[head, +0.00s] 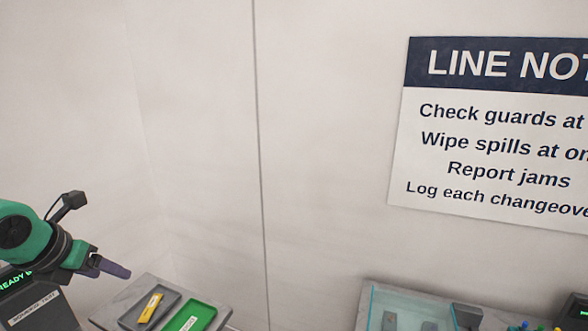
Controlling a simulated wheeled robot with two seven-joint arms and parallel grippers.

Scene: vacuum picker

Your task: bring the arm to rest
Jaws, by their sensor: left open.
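My left arm comes in from the left edge, green with dark joints. My left gripper (112,268) is at its end, in the air over the left side of a grey table (108,315). Its dark fingers point right and slightly down. The fingers overlap in this view, so the gap between them is hard to see. They are open, with nothing seen between them. My right gripper is out of view.
On the grey table lie a dark tray (168,306) with a yellow item (150,308) and a green tray (204,316). A display box (32,308) stands at lower left. A clear-walled case (370,305) is at lower right. A sign (497,135) hangs on the wall.

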